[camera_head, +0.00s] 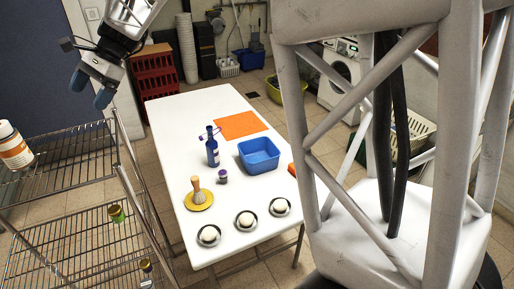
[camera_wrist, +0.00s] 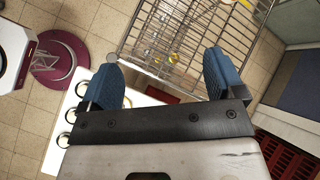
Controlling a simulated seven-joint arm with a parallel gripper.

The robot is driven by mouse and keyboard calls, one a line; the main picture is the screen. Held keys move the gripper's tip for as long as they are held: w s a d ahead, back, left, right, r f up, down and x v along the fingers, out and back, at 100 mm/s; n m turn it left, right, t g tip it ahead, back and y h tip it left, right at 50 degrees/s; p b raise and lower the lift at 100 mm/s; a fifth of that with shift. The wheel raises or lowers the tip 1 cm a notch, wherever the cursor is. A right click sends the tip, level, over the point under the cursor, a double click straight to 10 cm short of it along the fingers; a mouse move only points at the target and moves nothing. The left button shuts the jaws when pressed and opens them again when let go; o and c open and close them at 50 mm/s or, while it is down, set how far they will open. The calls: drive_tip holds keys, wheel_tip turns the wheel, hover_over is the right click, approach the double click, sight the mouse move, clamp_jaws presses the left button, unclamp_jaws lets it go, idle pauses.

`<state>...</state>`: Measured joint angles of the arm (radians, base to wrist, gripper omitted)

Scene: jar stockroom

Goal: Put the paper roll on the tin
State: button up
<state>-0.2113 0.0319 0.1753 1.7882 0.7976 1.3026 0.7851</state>
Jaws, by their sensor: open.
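My gripper (camera_head: 91,89) is open and empty, high above the back end of the wire rack at the left; its two blue fingers stand wide apart in the wrist view (camera_wrist: 161,78). I cannot make out a paper roll for certain.
The white table (camera_head: 170,118) holds a blue bottle (camera_head: 212,150), a small purple-lidded jar (camera_head: 223,177), a blue tub (camera_head: 258,156), an orange mat (camera_head: 240,125), a yellow plate (camera_head: 206,205) with a wooden-handled thing, and several small bowls. The wire rack (camera_head: 75,150) borders it.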

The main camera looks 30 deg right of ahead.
drive_tip(key=s+d+f+n+t+h, duration=0.1)
drive_tip(key=s+d+f+n+h, duration=0.2)
drive_tip(key=s+d, duration=0.6)
drive_tip(key=s+d+f+n+t+h, duration=0.2)
drive_tip(key=s+d, duration=0.7)
drive_tip(key=s, duration=0.7)
drive_tip(key=s+d+f+n+t+h, duration=0.1)
drive_tip(key=s+d+f+n+h, duration=0.2)
drive_tip(key=s+d, duration=0.6)
drive_tip(key=s+f+n, duration=0.1)
drive_tip(key=s+f, duration=0.1)
drive_tip(key=s, duration=0.1)
drive_tip(key=shift+s+n+t+h, duration=0.2)
drive_tip(key=shift+n+t+h, duration=0.1)
drive_tip(key=shift+t+h, duration=0.1)
